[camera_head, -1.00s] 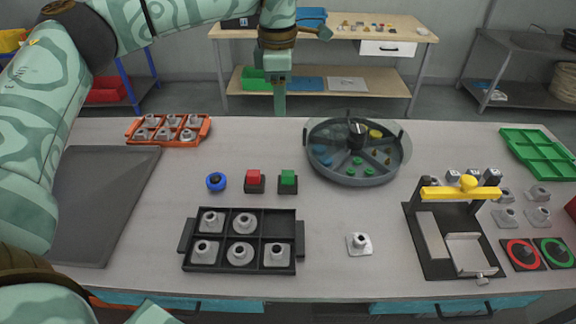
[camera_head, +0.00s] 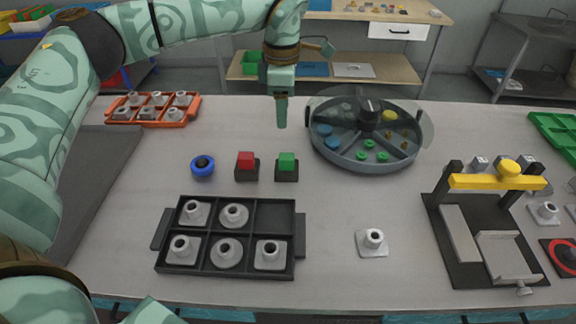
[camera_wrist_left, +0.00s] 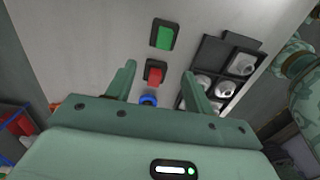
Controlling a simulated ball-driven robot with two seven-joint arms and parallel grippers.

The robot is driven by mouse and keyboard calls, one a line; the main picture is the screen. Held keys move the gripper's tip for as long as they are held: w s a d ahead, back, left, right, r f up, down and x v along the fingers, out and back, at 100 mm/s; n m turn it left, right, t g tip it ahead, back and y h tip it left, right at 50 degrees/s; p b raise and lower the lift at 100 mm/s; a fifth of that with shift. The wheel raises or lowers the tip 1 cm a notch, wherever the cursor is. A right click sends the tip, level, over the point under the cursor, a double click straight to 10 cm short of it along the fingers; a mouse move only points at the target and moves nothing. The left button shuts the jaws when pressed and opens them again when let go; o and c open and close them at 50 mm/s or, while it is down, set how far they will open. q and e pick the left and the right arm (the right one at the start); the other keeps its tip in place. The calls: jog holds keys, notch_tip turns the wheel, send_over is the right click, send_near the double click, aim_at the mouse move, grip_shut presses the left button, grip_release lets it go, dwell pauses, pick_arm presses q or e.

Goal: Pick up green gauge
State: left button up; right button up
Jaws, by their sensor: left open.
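The green gauge appears to be the small green-topped block on a black base (camera_head: 287,165), standing upright on the bench in the head view. It also shows in the left wrist view (camera_wrist_left: 163,35). A similar red-topped block (camera_head: 246,164) stands just left of it. My left gripper (camera_head: 282,112) hangs fingers-down above the bench, beyond the green gauge in the head view and apart from it. In the left wrist view its fingers (camera_wrist_left: 159,70) are spread and empty, with the red block (camera_wrist_left: 155,74) seen between them and the green one past the tips. My right gripper is not visible.
A blue round knob (camera_head: 203,166) is left of the red block. A round divided tray (camera_head: 350,158) stands close right of the green gauge. A black tray (camera_head: 163,269) with grey parts lies in front. A yellow-topped fixture (camera_head: 460,182) is at right.

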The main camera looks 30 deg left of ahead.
pick_arm(q)
jog(key=b, duration=0.2)
send_over(287, 156)
jog(key=a, duration=0.1)
notch_tip(287, 156, down, 8)
jog(key=shift+w+f, duration=0.1)
jog(key=shift+f, duration=0.1)
jog(key=shift+d+f, duration=0.15)
jog(key=shift+f, duration=0.4)
jog(key=f, duration=0.1)
jog(key=f+b, duration=0.1)
jog(key=f, duration=0.2)
jog(key=shift+d+f, duration=0.2)
jog(key=shift+d, duration=0.15)
jog(key=shift+r, duration=0.1)
jog(key=c, duration=1.1)
